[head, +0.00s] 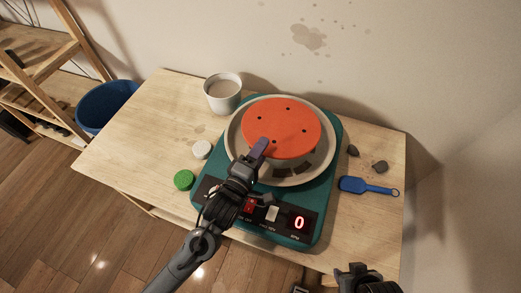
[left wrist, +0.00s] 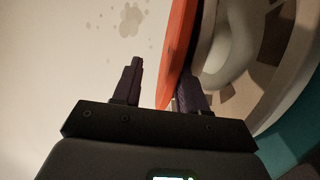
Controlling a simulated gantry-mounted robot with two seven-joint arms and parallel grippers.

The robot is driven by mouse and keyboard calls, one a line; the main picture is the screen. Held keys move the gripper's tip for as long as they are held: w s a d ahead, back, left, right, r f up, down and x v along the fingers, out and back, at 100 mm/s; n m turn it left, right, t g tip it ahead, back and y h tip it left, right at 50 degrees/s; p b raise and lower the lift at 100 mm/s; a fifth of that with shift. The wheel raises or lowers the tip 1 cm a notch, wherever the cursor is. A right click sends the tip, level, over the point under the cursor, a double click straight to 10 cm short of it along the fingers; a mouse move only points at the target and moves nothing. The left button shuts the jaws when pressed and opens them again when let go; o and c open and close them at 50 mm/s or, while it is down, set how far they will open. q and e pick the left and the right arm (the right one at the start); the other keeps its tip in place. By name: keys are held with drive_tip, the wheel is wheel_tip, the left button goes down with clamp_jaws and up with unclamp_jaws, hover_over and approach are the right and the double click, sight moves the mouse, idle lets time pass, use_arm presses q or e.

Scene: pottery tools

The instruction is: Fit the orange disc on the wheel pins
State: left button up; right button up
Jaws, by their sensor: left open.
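The orange disc (head: 285,122), a flat round plate with several small dark holes, lies over the pottery wheel inside its pale round basin (head: 237,151). The wheel's pins are hidden, and I cannot tell whether they sit in the holes. My left gripper (head: 262,148) is open at the disc's near edge. In the left wrist view the orange disc (left wrist: 178,50) shows edge-on between the fingers of my left gripper (left wrist: 160,88), closer to the right finger. That finger is on the wheel side. My right arm's dark end (head: 365,281) shows at the bottom right; its fingers are unclear.
The teal wheel base (head: 325,195) has a front panel reading 0. A grey cup (head: 223,94), a white lid (head: 202,150) and a green lid (head: 184,180) stand left of it.

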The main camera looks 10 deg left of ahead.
use_arm(q)
drive_tip(key=shift+f, duration=0.3)
drive_tip(key=shift+s+a, duration=0.1)
drive_tip(key=shift+s, duration=0.15)
use_arm(e)
drive_tip(key=shift+w+d+r, duration=0.1)
drive_tip(key=shift+w+r, duration=0.1)
drive_tip(key=shift+s+r+p, duration=0.25)
drive_tip(key=shift+r+p, duration=0.45)
drive_tip(key=shift+p, duration=0.25)
use_arm(q)
drive_tip(key=v, duration=1)
drive_tip(key=shift+s+r, duration=0.15)
drive_tip(key=shift+r, duration=0.1)
